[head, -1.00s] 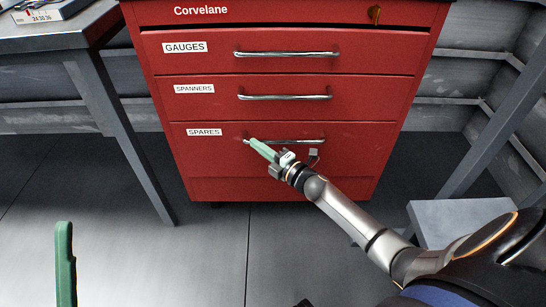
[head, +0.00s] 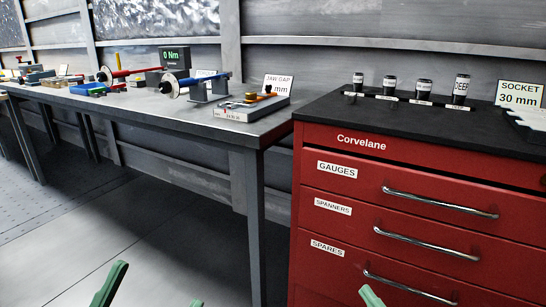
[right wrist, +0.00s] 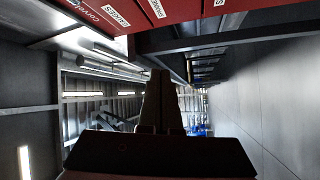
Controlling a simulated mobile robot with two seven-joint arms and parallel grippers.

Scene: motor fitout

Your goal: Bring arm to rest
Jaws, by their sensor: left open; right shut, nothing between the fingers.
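My left gripper (head: 153,294) shows at the bottom left of the head view as two green fingertips set apart, open and empty. My right gripper (head: 370,296) shows only as a green fingertip at the bottom edge, in front of the red cabinet's lower part in the picture. In the right wrist view the right gripper's dark fingers (right wrist: 160,78) are together with nothing between them. The rest of both arms is out of the head view.
The red cabinet (head: 345,144) has its GAUGES, SPANNERS and SPARES drawers shut. Several dark sockets, including one on the right (head: 461,89), stand on its top. A workbench (head: 190,122) with tools runs to the left. Open floor (head: 60,270) lies below the bench.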

